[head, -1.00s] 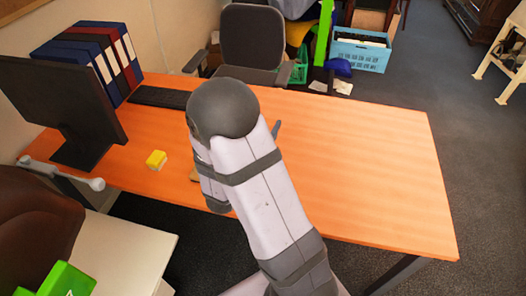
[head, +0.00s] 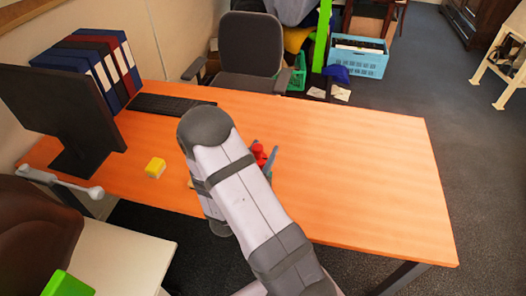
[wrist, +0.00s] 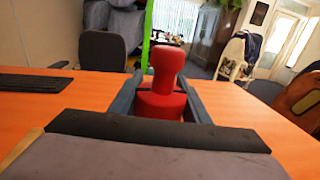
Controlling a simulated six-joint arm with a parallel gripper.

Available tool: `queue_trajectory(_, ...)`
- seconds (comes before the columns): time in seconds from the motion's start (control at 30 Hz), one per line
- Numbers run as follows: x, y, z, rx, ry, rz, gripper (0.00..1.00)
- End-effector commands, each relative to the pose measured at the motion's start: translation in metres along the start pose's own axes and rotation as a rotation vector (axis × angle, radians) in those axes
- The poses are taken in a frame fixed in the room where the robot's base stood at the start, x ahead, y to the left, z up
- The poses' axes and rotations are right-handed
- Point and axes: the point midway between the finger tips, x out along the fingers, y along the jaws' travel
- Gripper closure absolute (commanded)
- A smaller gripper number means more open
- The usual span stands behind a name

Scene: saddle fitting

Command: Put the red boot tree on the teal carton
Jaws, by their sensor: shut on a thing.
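The red boot tree (wrist: 163,98) stands upright between the two fingers of my gripper (wrist: 162,84) in the wrist view, with a rounded knob on top and a wider base. My gripper (head: 267,165) is shut on it. In the head view only a small part of the boot tree (head: 259,154) shows past my arm, above the middle of the desk. I cannot make out a teal carton in either current view; my arm hides part of the desk.
The orange desk (head: 360,170) is clear on its right side. A yellow block (head: 155,167), a monitor (head: 65,110), a keyboard (head: 165,104) and several binders (head: 100,65) occupy its left. A chair (head: 250,45) and a light blue crate (head: 357,57) are beyond the desk.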

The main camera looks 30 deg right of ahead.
Motion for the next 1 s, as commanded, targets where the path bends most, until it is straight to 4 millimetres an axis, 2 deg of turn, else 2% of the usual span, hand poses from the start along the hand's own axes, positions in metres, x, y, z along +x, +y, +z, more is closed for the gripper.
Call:
queue_trajectory(0.5,0.0001,0.0001,-0.0080,0.001,-0.001,0.000,0.84)
queue_trajectory(0.53,0.0000,0.0000,-0.0069,0.000,0.000,0.000,0.50)
queue_trajectory(0.6,0.0000,0.0000,-0.0066,0.000,0.000,0.000,0.39)
queue_trajectory(1.0,0.0000,0.0000,-0.0026,0.000,0.000,0.000,0.39)
